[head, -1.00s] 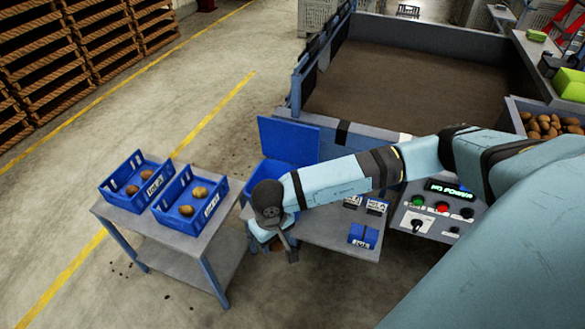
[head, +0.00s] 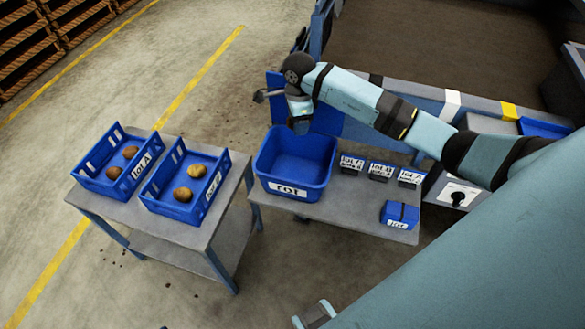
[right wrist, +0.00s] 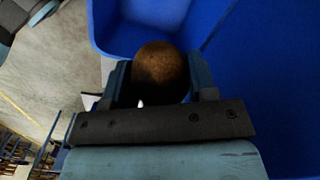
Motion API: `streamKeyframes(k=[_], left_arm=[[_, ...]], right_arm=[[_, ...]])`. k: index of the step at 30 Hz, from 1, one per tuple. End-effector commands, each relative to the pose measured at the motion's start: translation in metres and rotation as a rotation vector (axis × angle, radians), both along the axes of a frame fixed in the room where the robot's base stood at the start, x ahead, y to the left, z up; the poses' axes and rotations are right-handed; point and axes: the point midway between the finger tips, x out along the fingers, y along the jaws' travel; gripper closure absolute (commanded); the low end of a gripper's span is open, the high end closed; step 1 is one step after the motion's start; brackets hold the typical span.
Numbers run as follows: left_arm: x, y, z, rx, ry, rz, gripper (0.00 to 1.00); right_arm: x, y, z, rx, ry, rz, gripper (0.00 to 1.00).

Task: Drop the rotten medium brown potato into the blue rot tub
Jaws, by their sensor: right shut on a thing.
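The blue rot tub (head: 296,160) stands on the grey bench, its "rot" label facing me; its visible inside is empty. My right gripper (head: 302,124) is at the tub's back edge, pointing down. In the right wrist view the gripper (right wrist: 160,90) is shut on a brown, dark-mottled potato (right wrist: 160,70). The tub's blue walls (right wrist: 235,75) show behind and around the potato there. The head view does not clearly show the potato. A small grey piece at the bottom edge of the head view seems to be my left gripper (head: 315,314); its jaw state is unclear.
Two blue crates, lot A (head: 97,178) and another (head: 158,205), hold potatoes on a side table (head: 205,236) at left. Small label cards (head: 380,170) and a small blue box (head: 400,213) stand right of the tub. A blue panel (head: 330,120) rises behind it.

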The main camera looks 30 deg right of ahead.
Motion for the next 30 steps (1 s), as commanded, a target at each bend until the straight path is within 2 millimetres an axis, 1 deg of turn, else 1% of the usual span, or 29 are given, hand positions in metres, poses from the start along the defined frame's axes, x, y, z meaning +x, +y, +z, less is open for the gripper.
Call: streamKeyframes(k=[1,5,11,18,23,30], left_arm=[[0.0,0.0,-0.005,-0.002,0.0,0.001,0.57],[0.001,0.0,-0.008,-0.004,0.0,0.002,0.57],[0.005,0.0,-0.014,-0.013,-0.002,0.008,0.57],[0.007,-0.002,-0.028,-0.026,0.016,0.02,0.57],[0.009,-0.004,-0.028,-0.032,0.012,0.024,0.57],[0.01,-0.004,-0.023,-0.035,0.003,0.021,0.57]], right_arm=[[0.001,-0.005,-0.006,0.001,0.001,-0.057,0.73],[0.003,-0.011,-0.011,0.0,-0.001,-0.131,0.73],[0.002,-0.011,-0.033,0.001,0.0,-0.136,0.73],[0.002,-0.011,-0.058,0.0,-0.001,-0.133,0.73],[0.003,-0.011,-0.065,0.0,-0.002,-0.132,0.73],[0.003,-0.011,-0.065,0.0,-0.003,-0.131,0.73]])
